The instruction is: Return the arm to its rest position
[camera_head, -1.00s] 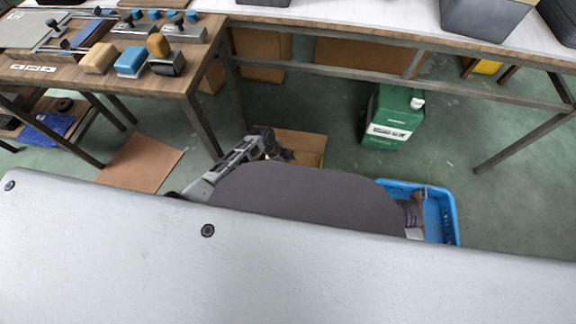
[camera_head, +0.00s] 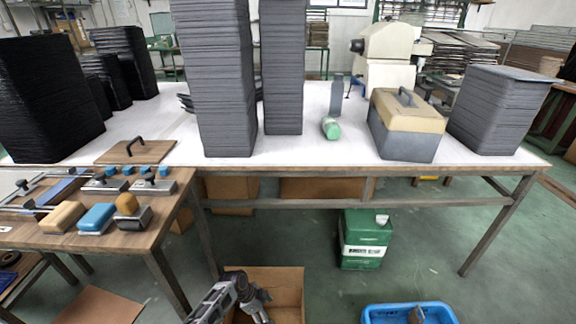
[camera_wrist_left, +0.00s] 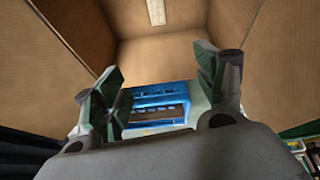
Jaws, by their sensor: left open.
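My left gripper (camera_head: 250,297) shows low in the head view, in front of or over an open cardboard box (camera_head: 290,290); I cannot tell its height relative to the box. In the left wrist view my left gripper (camera_wrist_left: 158,92) has its two green-padded fingers spread wide with nothing between them. A blue object (camera_wrist_left: 158,97) shows beyond the fingers, apart from them. My right gripper is not visible in the head view.
A work table (camera_head: 350,172) with tall stacks of dark panels (camera_head: 225,85) stands ahead. A wooden side table (camera_head: 150,238) is at left. A green canister (camera_head: 364,240) and blue crate (camera_head: 385,316) are on the floor. Green floor between them is clear.

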